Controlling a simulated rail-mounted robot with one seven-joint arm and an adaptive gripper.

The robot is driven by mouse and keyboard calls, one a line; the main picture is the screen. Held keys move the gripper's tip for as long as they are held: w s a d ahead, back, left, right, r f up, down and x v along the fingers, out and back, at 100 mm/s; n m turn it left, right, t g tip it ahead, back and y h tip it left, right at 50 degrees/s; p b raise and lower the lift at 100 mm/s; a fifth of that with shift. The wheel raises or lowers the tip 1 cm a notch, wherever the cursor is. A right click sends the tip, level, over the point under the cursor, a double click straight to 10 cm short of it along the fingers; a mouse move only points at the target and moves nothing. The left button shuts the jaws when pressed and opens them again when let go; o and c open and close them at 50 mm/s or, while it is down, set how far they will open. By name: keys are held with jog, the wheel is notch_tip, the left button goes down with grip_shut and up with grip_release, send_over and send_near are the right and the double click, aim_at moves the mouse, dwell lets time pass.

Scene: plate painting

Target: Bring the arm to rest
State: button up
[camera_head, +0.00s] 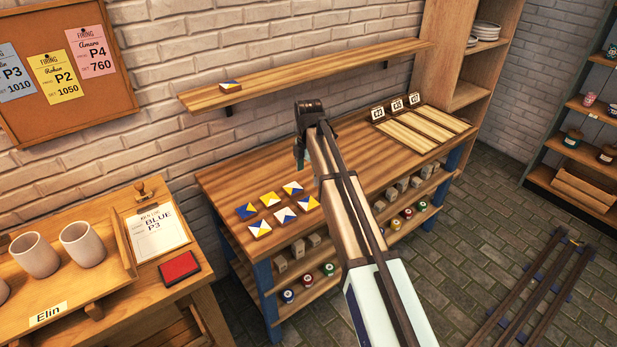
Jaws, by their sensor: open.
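My arm reaches from the lower right over the wooden workbench (352,150). Its dark end joint is above the back of the bench, in front of the brick wall. My gripper (299,160) shows only as a small dark-green part hanging below that joint. The rest of it is hidden behind the arm link. It is open, and I see nothing held in it. Several blue, yellow and white tiles (270,199) lie in two rows on the bench, left of my arm.
A wall shelf (330,69) holding one tile (230,86) runs behind my arm. Slatted boards with cards (395,108) lie at the bench's right end. A side table with cups (83,244) is at left.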

jog(key=s+d+f+m, duration=1.2)
jog(key=s+f+m, duration=0.1)
jog(key=s, duration=0.2)
jog(key=s+d+f+m, duration=1.1)
jog(key=s+f+m, duration=0.2)
jog(key=s, duration=0.1)
jog(key=s+f+g, duration=0.3)
jog(key=s+f, duration=0.6)
jog(key=s, duration=0.5)
jog(key=s+f+g, duration=0.3)
jog(key=s+f, duration=0.5)
jog(key=s, duration=0.5)
jog(key=shift+s+f+g, duration=0.3)
jog(key=shift+s+f, duration=0.1)
